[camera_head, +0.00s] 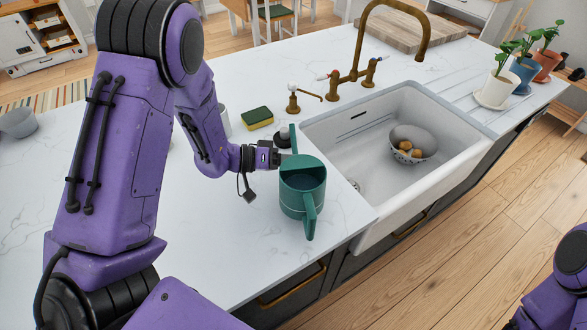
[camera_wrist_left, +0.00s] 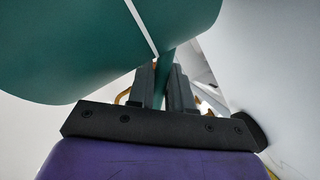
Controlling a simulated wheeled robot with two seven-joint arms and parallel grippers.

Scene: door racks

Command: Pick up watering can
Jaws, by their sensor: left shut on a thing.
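The green watering can (camera_head: 303,196) is on or just above the white counter, left of the sink. Its handle points toward the front, and a narrow green part stands up at its back. My left gripper (camera_head: 284,159) reaches in from the left at the can's back side. In the left wrist view, its two fingers (camera_wrist_left: 164,85) are shut on a narrow green part of the can, with the can's body (camera_wrist_left: 75,50) filling the upper left. I cannot tell whether the can's base touches the counter. My right arm shows at the lower right, but its gripper is out of view.
A white sink (camera_head: 345,150) holding a bowl (camera_head: 412,157) lies right of the can. A brass tap (camera_head: 357,72), a sponge (camera_head: 257,118) and a dark-topped dispenser (camera_head: 283,137) stand behind. Potted plants (camera_head: 496,88) stand far right. The counter's front (camera_head: 250,265) is clear.

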